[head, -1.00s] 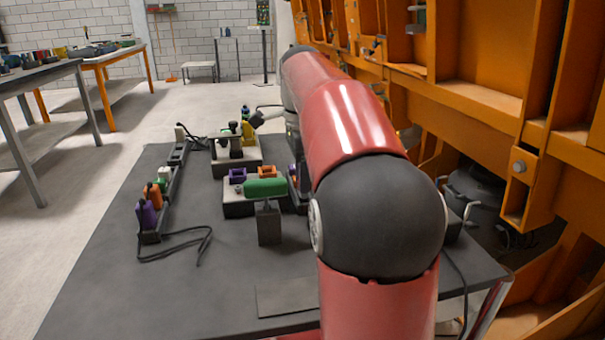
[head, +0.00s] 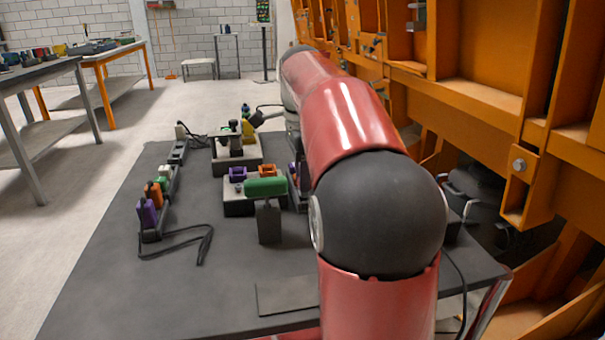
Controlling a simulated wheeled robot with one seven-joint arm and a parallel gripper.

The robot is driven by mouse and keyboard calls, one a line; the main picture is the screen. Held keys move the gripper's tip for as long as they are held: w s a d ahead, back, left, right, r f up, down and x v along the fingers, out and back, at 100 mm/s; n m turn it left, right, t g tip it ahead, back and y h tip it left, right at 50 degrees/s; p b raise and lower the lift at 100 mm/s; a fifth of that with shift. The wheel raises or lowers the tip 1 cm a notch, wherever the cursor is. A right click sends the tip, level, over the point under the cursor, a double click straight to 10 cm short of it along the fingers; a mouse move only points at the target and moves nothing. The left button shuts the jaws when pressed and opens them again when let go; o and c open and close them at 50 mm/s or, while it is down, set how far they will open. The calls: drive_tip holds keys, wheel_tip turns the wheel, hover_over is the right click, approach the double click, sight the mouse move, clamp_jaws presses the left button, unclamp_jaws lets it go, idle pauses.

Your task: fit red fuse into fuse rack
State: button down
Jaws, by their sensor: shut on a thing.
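No red fuse can be made out in the head view. A long narrow dark rack (head: 175,180) lies along the left part of the grey table. It holds a purple fuse (head: 146,213), an orange fuse (head: 153,193) and small green and white pieces towards its far end. Its far stretch looks emptier. My red arm with its dark joint fills the middle of the view and reaches over the table's right side. My gripper is hidden behind the arm, so what it holds does not show.
A grey block with a purple holder (head: 237,174) and an orange holder (head: 267,170) stands mid-table, behind a green-topped stand (head: 266,187). A dark fixture (head: 236,142) is further back. A black cable (head: 205,240) loops on the table. The front left is clear. Orange framework (head: 470,85) rises at right.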

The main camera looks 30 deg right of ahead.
drive_tip(key=shift+f+b, duration=0.6)
drive_tip(key=shift+f, duration=1.45)
idle(0.9)
drive_tip(key=c, duration=0.6)
unclamp_jaws()
drive_tip(key=shift+s, duration=0.1)
drive_tip(key=shift+c, duration=0.2)
drive_tip(key=r+p, duration=0.3)
drive_tip(key=shift+w+r, duration=0.15)
drive_tip(key=shift+w, duration=0.05)
drive_tip(key=shift+r, duration=2.65)
